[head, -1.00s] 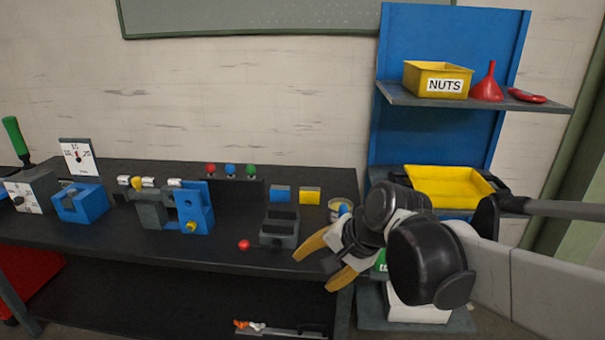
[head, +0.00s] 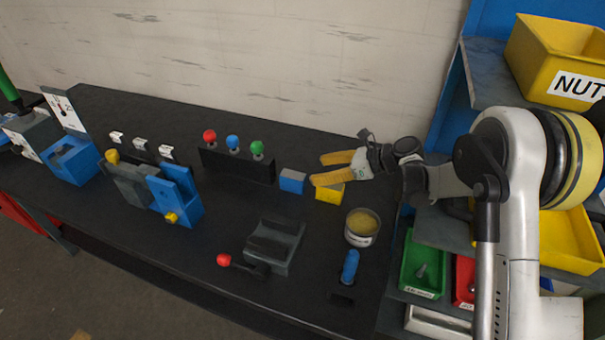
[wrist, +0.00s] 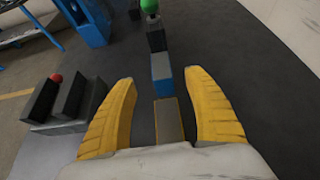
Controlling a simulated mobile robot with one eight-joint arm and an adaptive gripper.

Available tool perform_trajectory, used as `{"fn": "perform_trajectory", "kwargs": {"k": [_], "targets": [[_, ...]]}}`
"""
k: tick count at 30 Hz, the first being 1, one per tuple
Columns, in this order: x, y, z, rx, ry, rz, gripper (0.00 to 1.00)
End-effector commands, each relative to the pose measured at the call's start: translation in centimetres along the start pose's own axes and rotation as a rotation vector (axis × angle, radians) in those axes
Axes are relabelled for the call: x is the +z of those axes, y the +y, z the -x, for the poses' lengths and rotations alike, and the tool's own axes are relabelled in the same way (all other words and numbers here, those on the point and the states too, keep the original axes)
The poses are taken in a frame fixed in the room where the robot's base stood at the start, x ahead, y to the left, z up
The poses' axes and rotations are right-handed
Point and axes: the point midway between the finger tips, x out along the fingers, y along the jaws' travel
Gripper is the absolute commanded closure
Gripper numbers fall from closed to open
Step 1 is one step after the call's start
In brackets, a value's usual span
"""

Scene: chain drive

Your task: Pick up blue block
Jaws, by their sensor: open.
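The blue block (head: 292,181) sits on the dark bench, just left of the yellow block (head: 330,192). My gripper (head: 318,170) is open, with yellow fingers pointing left over the area of the yellow block. In the wrist view the yellow block (wrist: 168,119) lies between the two fingers, and the blue block (wrist: 162,76) is just ahead, beyond the fingertips. My gripper (wrist: 163,90) holds nothing. In the head view one finger hides part of the yellow block.
A rack with red, blue and green knobs (head: 237,164) stands left of the blue block. A round tin (head: 362,228), a blue-handled tool (head: 349,267) and a grey slotted block (head: 273,245) are nearer the front. Shelving with bins is at the right.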

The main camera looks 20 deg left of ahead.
Motion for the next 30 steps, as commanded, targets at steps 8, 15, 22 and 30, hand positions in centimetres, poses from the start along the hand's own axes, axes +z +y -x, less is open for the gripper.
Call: {"fn": "perform_trajectory", "kwargs": {"k": [8,15,22,30], "targets": [[-0.2,0.0,-4.2,0.000,0.001,0.003,0.39],[-0.7,-0.2,-6.9,0.000,0.002,0.004,0.39],[-0.5,-0.3,-9.4,-0.002,0.002,0.004,0.39],[-0.4,-0.3,-9.3,-0.002,0.002,0.004,0.68]]}}
